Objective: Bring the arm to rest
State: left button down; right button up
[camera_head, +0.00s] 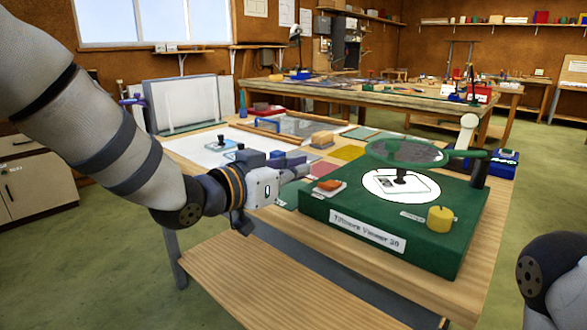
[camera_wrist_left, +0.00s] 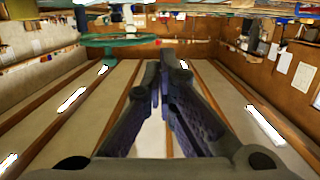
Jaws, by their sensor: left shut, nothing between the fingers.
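My left arm (camera_head: 110,130) comes in from the upper left, and its gripper (camera_head: 303,168) is beside the left side of the green viewer box (camera_head: 390,236), above the table. In the left wrist view the gripper's dark fingers (camera_wrist_left: 165,62) are together with nothing held between them. I cannot tell from the head view whether a fingertip touches anything. Part of my right arm (camera_head: 556,280) shows at the lower right edge. Its gripper is out of view.
The green box carries a round lens (camera_head: 405,152) on a stand, a yellow cylinder (camera_head: 440,218) and an orange block (camera_head: 329,184). Coloured sheets (camera_head: 347,153) lie behind. A bare wooden board (camera_head: 270,285) is in front. A second workbench (camera_head: 380,95) stands farther back.

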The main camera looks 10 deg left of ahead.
pick_arm(q)
jog(key=shift+s+a, duration=0.2)
jog(key=shift+s, duration=0.15)
jog(key=shift+f, duration=0.1)
jog(key=s+a+f+n+g+y, duration=0.2)
jog(key=s+f, duration=0.3)
jog(key=f, duration=0.5)
jog(key=s+a+f+n+g+y, duration=0.1)
jog(key=s+a+f+g+y, duration=0.2)
jog(key=f, duration=0.6)
jog(key=s+a+f+n+g+y, duration=0.1)
jog(key=s+a+f+n, duration=0.1)
jog(key=s+f, duration=0.6)
jog(key=s+a+f+n+g+y, duration=0.1)
jog(key=s+a+f+g, duration=0.2)
jog(key=s, duration=0.6)
jog(key=s+a+f+g+y, duration=0.1)
jog(key=s+a+f+g, duration=0.2)
jog(key=s+f, duration=0.3)
jog(key=s+a+f+n+g+y, duration=0.1)
jog(key=s+a+f, duration=0.3)
jog(key=s, duration=1)
jog(key=shift+s+f+n+g+y, duration=0.3)
jog(key=shift+g+y, duration=0.2)
jog(key=shift+g, duration=0.4)
jog(key=shift+w, duration=0.1)
